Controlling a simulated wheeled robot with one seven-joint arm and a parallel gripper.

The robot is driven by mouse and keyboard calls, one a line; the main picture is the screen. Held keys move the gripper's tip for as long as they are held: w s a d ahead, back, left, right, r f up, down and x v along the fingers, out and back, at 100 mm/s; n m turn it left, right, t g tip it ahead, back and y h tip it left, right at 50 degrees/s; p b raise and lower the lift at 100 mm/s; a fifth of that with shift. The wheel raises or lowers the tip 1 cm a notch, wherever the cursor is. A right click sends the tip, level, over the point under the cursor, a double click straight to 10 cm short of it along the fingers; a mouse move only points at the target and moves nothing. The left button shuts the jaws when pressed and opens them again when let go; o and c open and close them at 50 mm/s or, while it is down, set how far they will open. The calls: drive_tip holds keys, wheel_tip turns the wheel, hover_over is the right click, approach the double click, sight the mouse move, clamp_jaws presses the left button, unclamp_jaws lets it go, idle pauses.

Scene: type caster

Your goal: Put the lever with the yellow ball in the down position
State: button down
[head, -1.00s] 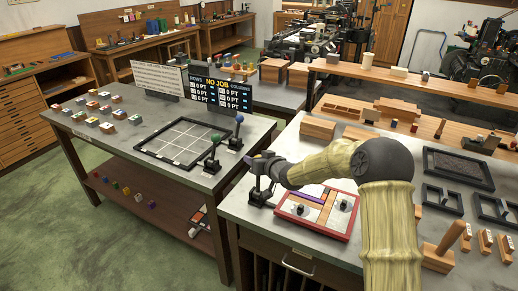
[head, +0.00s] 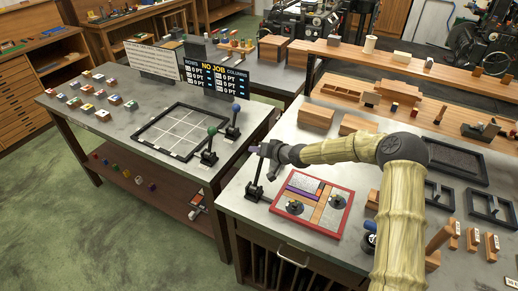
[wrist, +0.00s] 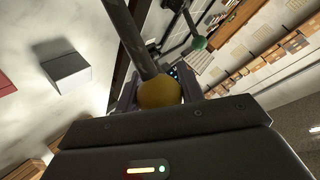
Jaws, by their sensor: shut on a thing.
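The lever with the yellow ball stands at the left end of the near right table. Its dark shaft (head: 260,173) rises from a black base (head: 254,192) and leans slightly right in the head view. The yellow ball (wrist: 160,93) shows in the wrist view at the end of the shaft, between the jaws. My gripper (head: 261,149) is shut on this ball, which its jaws hide in the head view. The gripper also shows in the wrist view (wrist: 157,90).
On the left table stand a lever with a green ball (head: 211,131) and one with a blue ball (head: 235,107), beside a black grid frame (head: 147,149). A red-rimmed tray (head: 339,229) lies right of the yellow-ball lever. A floor gap separates the tables.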

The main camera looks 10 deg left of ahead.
drive_tip(key=shift+w+d, duration=0.1)
drive_tip(key=c, duration=1.2)
unclamp_jaws()
drive_tip(key=shift+c, duration=0.2)
drive_tip(key=o, duration=0.3)
drive_tip(key=shift+d, duration=0.1)
drive_tip(key=shift+o, duration=0.2)
drive_tip(key=shift+w+f, duration=0.1)
drive_tip(key=shift+w, duration=0.1)
drive_tip(key=shift+s, duration=0.1)
drive_tip(key=shift+b+v, duration=0.3)
drive_tip(key=shift+v, duration=0.5)
drive_tip(key=b+v, duration=0.2)
drive_tip(key=v, duration=1.3)
drive_tip(key=shift+d+r+b, duration=0.2)
drive_tip(key=shift+r+b, duration=0.05)
drive_tip(key=shift+b, duration=0.05)
drive_tip(key=shift+f, duration=0.1)
